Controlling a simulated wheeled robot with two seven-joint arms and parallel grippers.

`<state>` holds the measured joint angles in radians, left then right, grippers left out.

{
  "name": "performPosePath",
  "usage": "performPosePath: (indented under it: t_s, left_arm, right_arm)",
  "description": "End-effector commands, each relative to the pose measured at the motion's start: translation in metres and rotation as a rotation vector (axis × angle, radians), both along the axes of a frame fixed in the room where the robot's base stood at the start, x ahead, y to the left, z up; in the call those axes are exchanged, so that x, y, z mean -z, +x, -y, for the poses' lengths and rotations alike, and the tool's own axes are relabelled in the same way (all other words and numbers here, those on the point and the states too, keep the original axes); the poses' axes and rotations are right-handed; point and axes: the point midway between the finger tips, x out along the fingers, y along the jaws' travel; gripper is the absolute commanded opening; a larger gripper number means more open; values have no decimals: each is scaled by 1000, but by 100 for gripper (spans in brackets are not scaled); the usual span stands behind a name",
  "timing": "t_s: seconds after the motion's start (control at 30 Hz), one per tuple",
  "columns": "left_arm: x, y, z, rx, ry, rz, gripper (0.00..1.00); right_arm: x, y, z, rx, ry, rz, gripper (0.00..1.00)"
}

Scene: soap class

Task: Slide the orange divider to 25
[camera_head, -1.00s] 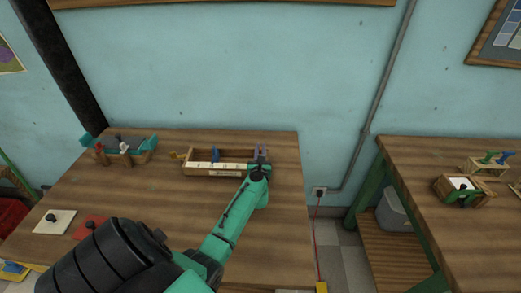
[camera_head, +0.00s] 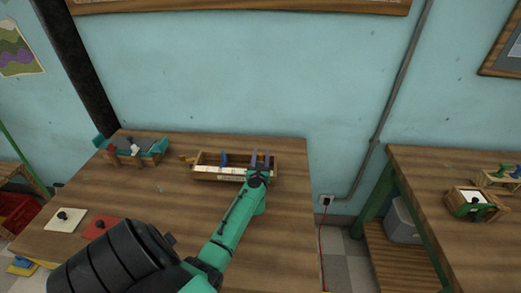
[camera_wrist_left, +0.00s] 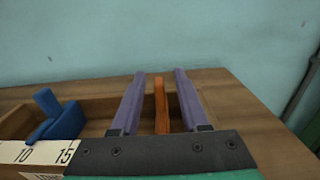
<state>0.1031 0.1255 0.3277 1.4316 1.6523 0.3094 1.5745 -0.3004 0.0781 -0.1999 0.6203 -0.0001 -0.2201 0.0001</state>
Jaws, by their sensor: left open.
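The orange divider (camera_wrist_left: 161,106) stands upright between the two purple fingers of my left gripper (camera_wrist_left: 160,104) in the left wrist view. The fingers are open, with a gap on each side of the divider. In the head view my left gripper (camera_head: 260,159) is over the right end of the long wooden box (camera_head: 213,178), and I cannot make out the orange divider there. A white number strip (camera_wrist_left: 33,153) runs along the box's front. Its 10 and 15 show, while the marks further right are hidden behind my gripper. My right gripper is out of view.
A blue divider (camera_wrist_left: 61,120) stands in the same box near the 10; it also shows in the head view (camera_head: 224,160). A tray with teal ends (camera_head: 137,149) stands at the left. White (camera_head: 65,220) and red (camera_head: 101,228) knobbed plates lie at front left.

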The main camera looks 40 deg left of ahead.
Motion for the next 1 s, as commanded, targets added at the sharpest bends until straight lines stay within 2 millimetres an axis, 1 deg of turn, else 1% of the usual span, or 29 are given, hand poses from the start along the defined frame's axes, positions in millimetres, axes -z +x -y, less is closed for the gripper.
performPosePath:
  t_s: [0.07, 0.17, 0.3, 0.5, 0.6, 0.73, 1.0]
  left_arm:
    - [1, -5, 5, 1, -2, -2, 45]
    - [0, -19, 14, 0, -3, -2, 45]
    - [2, -47, 35, -1, -3, -4, 45]
    - [5, -91, 68, -2, -3, -4, 45]
    - [4, -106, 80, -1, -3, -3, 45]
    - [2, -115, 87, -2, -1, -2, 45]
    - [0, -116, 87, -1, -1, -1, 45]
  right_arm:
    - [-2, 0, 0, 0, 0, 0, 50]
    - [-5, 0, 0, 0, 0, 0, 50]
    - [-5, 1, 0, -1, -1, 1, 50]
    - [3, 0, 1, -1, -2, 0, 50]
    - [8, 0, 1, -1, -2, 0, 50]
    - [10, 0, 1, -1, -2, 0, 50]
    - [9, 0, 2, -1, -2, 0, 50]
